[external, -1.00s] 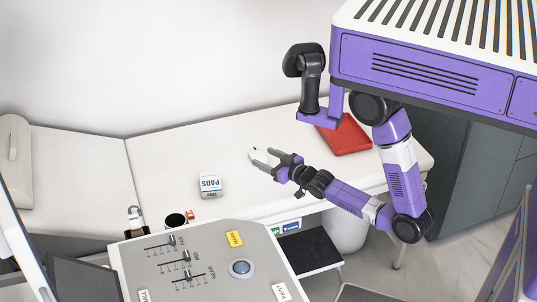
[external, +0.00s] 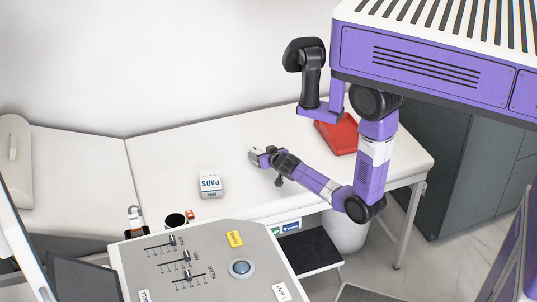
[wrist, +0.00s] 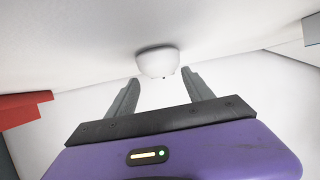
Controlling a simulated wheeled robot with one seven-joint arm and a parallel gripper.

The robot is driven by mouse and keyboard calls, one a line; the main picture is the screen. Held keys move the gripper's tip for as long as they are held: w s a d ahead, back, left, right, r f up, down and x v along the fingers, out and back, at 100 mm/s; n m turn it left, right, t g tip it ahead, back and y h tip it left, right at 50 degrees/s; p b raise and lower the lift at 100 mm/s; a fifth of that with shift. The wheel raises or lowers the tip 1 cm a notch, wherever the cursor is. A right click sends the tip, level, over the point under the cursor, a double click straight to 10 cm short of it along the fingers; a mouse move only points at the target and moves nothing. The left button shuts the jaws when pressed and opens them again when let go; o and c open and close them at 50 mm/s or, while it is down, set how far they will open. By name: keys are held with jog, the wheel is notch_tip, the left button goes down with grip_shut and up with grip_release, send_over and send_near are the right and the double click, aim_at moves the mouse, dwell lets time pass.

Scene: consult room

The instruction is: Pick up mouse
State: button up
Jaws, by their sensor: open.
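The mouse (wrist: 158,62) is a small, rounded white object on the white couch top. In the wrist view it sits just past the fingertips, centred between them. My gripper (wrist: 160,84) is open, with one finger on each side of the space in front of the mouse. In the external view my gripper (external: 255,156) is low over the couch and largely hides the mouse. I cannot tell whether either finger touches it.
A white PADS box (external: 210,186) stands left of my gripper. A red tray (external: 343,140) lies to the right, behind the arm. A dark cup (external: 175,220) and a control panel (external: 205,265) are in front. The couch top (external: 170,155) is clear further left.

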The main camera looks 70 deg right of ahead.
jog(key=shift+x, duration=2.2)
jog(key=shift+w+a+r, duration=0.1)
jog(key=shift+w+a, duration=0.05)
jog(key=shift+w, duration=0.05)
jog(key=shift+c, duration=0.4)
